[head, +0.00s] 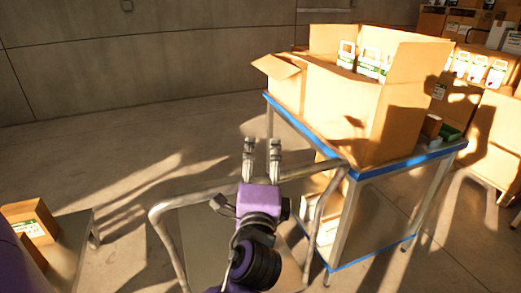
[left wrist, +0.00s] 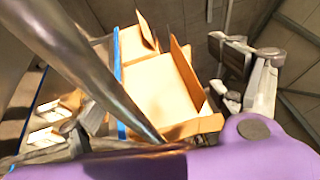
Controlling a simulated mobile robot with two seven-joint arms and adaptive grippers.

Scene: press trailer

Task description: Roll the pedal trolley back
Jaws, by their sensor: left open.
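The pedal trolley shows as a bent metal tube handle (head: 183,197) with a flat grey panel (head: 205,243) below it, at the lower middle of the head view. My left gripper (head: 262,147) is open, its two fingers pointing away past the handle's top bar. Its purple body covers the middle of that bar. In the left wrist view, a thick metal tube (left wrist: 88,65) runs close past the camera towards the purple gripper body. I cannot tell whether the gripper touches it. The trolley's wheels and pedal are not visible. My right gripper is not in view.
A blue-edged table (head: 325,157) bearing a large open carton (head: 343,113) stands right beside the handle. More cartons (head: 498,130) are stacked at the far right. A small box (head: 32,222) is on a low surface at the left. Floor towards the back wall is clear.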

